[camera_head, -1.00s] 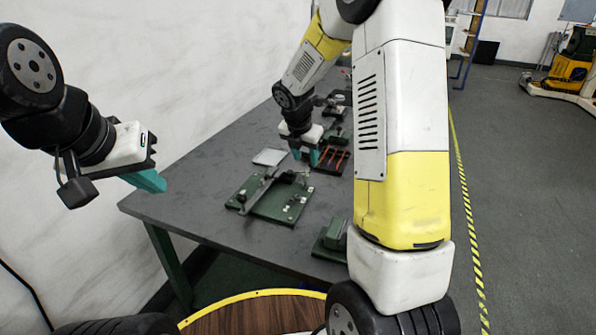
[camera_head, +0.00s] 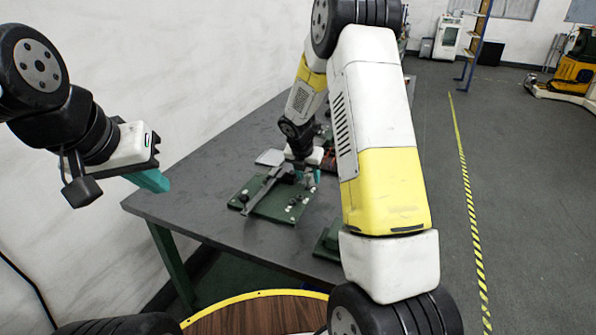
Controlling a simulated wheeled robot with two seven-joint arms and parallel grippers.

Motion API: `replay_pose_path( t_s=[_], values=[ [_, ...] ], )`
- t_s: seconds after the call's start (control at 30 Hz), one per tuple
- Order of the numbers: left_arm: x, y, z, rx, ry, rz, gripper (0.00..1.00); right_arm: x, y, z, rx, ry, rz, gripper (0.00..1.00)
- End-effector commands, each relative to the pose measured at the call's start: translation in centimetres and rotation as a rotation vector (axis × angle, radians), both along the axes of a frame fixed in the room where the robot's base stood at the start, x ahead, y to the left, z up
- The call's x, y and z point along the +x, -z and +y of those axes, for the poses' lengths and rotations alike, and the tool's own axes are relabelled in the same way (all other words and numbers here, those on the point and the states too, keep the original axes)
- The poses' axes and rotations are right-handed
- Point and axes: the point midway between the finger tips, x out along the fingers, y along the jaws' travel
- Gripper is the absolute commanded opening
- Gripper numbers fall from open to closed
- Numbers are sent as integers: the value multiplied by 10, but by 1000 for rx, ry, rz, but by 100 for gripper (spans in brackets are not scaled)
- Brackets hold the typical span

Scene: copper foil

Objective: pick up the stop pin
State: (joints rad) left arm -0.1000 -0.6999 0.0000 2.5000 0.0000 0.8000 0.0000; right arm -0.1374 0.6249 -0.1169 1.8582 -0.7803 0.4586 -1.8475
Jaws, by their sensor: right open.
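A green fixture plate (camera_head: 262,208) lies on the table with a grey bar across it and several small light and dark parts on its top. The stop pin is too small to tell apart from these parts. My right gripper (camera_head: 309,179), with teal fingers, is low over the far right edge of the plate. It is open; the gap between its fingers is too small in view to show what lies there. My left gripper (camera_head: 150,181) hangs in the air left of the table, far from the plate.
The dark grey table (camera_head: 190,195) is bare at its near left. A pale flat tray (camera_head: 270,157) lies behind the plate. Another green block (camera_head: 328,240) at the right edge is partly hidden by my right arm. The wall is close on the left.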

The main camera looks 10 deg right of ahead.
Motion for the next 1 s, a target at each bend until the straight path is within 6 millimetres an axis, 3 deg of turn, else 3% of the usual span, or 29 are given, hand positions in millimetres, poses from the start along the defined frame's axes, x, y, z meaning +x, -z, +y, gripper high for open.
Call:
replay_pose_path(
  t_s=[0.03, 0.27, 0.67, 0.87, 1.0],
  values=[
    [0, 0, 0, 0, 0, 0, 0, 0, 0, 0, 0, 0, 0, 44],
    [0, 0, 0, 0, 0, 0, 0, 0, 0, 0, 0, 0, 0, 0],
    [0, 0, 0, 0, 0, 0, 0, 0, -2, 0, 1, 1, -1, 0],
    [0, 0, 0, 0, 0, 0, 0, 0, -18, 0, 2, 2, -3, 0],
    [0, 0, 0, 0, 0, 0, 0, 0, -39, -1, 1, 1, -2, 0]
  ],
)
